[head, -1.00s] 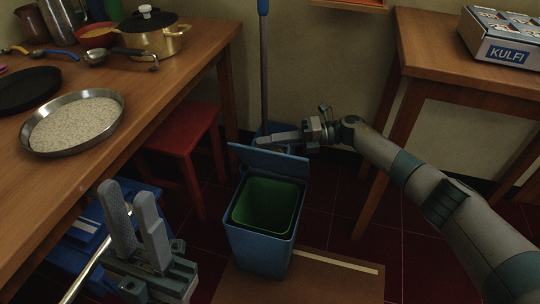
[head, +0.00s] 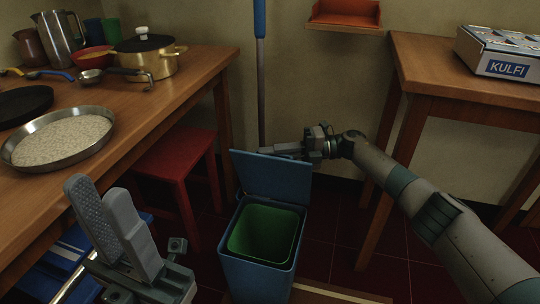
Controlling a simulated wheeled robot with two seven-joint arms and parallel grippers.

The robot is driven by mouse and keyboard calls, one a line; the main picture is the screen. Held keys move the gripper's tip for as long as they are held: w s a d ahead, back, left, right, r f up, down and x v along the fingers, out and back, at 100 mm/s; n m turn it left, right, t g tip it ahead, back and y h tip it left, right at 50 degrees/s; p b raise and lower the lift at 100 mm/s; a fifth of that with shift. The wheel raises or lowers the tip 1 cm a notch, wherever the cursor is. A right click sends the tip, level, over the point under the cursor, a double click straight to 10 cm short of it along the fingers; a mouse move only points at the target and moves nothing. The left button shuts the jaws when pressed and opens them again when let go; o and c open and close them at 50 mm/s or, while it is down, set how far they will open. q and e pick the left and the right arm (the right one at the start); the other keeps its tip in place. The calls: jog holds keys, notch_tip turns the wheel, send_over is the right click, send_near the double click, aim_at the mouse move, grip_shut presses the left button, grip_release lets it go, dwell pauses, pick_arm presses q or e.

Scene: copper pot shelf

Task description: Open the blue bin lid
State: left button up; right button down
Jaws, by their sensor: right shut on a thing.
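The blue bin (head: 258,275) stands on the floor in the middle of the head view, with a green liner (head: 264,238) inside. Its blue lid (head: 272,178) stands raised at the back of the bin, close to upright, and the mouth is uncovered. My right gripper (head: 272,152) is at the lid's top edge, shut on it; the far finger is partly hidden. My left gripper (head: 97,190) is at the lower left, empty, its two fingers a little apart, away from the bin.
A wooden counter (head: 150,100) on the left carries a pan of grains (head: 60,138) and a brass pot (head: 148,58). A red stool (head: 175,158) stands left of the bin. A blue-handled pole (head: 260,80) leans behind the lid. A table (head: 440,78) with a KULFI box stands at right.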

jog(key=c, duration=1.8)
grip_release()
jog(key=shift+c, duration=0.2)
jog(key=shift+s, duration=0.1)
